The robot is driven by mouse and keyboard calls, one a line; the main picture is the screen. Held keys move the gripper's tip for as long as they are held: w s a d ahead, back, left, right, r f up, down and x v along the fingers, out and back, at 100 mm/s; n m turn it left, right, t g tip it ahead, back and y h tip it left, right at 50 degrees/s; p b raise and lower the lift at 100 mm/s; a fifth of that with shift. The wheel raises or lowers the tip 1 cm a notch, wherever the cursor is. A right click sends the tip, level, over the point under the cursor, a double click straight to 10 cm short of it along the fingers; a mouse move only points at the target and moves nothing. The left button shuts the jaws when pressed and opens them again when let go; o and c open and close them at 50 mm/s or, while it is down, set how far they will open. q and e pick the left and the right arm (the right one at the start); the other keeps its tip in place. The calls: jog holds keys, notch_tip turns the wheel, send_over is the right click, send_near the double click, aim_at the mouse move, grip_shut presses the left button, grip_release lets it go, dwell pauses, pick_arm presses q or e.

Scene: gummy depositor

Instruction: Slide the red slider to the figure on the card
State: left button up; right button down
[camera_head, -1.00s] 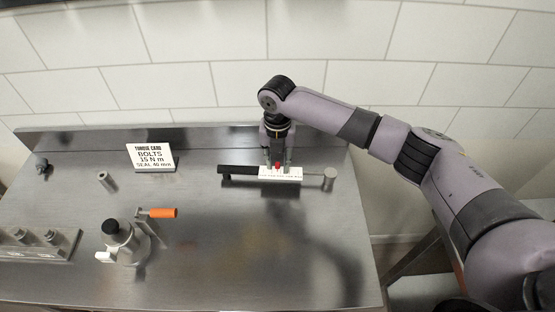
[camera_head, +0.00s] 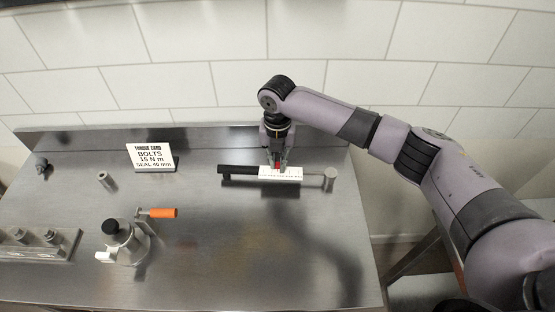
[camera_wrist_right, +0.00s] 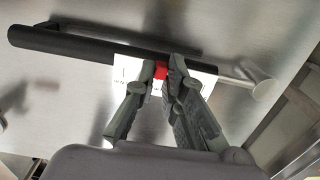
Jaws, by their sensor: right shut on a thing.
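The torque tool lies across the back of the steel table, with a black handle (camera_head: 238,170), a white scale strip (camera_head: 292,174) and a round metal end (camera_head: 330,178). The small red slider (camera_head: 278,166) sits on the scale, left of its middle. My right gripper (camera_wrist_right: 162,68) comes down from above and is shut on the red slider (camera_wrist_right: 161,71), which shows between its fingertips. The scale's figures are too small to read. A white card (camera_head: 151,156) stands left of the tool and reads "TORQUE CARD, BOLTS 15 N m, SEAL 40 mm". My left gripper is out of view.
A metal device with an orange handle (camera_head: 163,213) stands at front left. A small metal cylinder (camera_head: 107,181), a dark knob (camera_head: 42,166) and a plate with metal parts (camera_head: 30,242) are further left. The table in front of the tool is clear. A tiled wall stands behind.

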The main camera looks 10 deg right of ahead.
jog(key=shift+s+d+r+p, duration=0.1)
jog(key=shift+d+r+p, duration=0.05)
jog(key=shift+d+p, duration=0.3)
jog(key=c, duration=1.6)
grip_release()
jog(key=shift+c, duration=0.2)
notch_tip(320, 180, up, 12)
jog(key=shift+s+f, duration=0.1)
jog(key=shift+f, duration=0.15)
